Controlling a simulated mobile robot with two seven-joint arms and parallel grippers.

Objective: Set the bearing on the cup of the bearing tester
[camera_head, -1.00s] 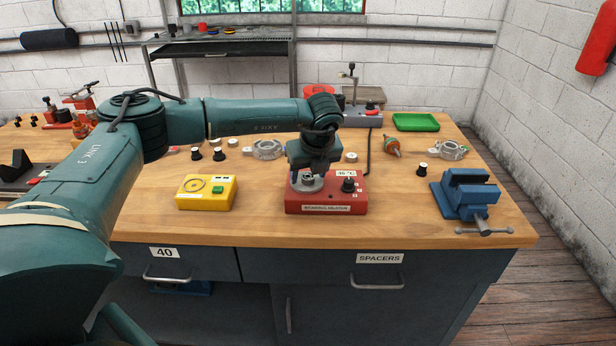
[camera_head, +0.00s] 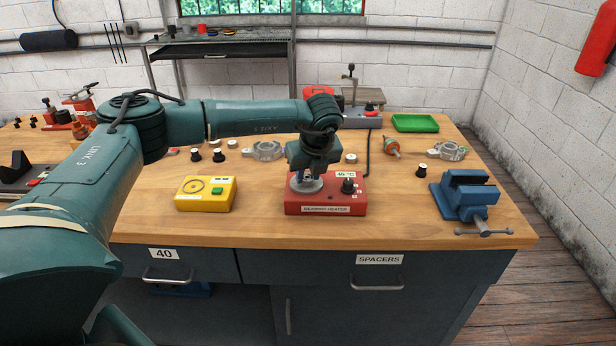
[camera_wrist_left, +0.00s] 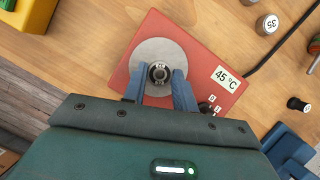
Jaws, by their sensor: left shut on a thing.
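The small round bearing (camera_wrist_left: 160,74), a steel ring with a dark bore, is at the round grey plate of the red bearing heater (camera_head: 325,210). I cannot tell whether it touches the plate. My left gripper (camera_head: 307,179) points down over that plate. In the left wrist view its two blue-grey fingers (camera_wrist_left: 160,78) are shut on the bearing from both sides. The yellow box (camera_head: 206,206) left of the heater, with a ring-shaped mark and a green button, looks like the bearing tester. Its corner shows in the left wrist view (camera_wrist_left: 35,12). My right gripper is out of view.
The heater's label (camera_wrist_left: 226,78) reads 45 °C. A blue vise (camera_head: 465,197) stands at the right, and a green tray (camera_head: 415,122) at the back right. Small capped parts (camera_head: 219,154) stand behind the yellow box. Bench wood between the yellow box and heater is clear.

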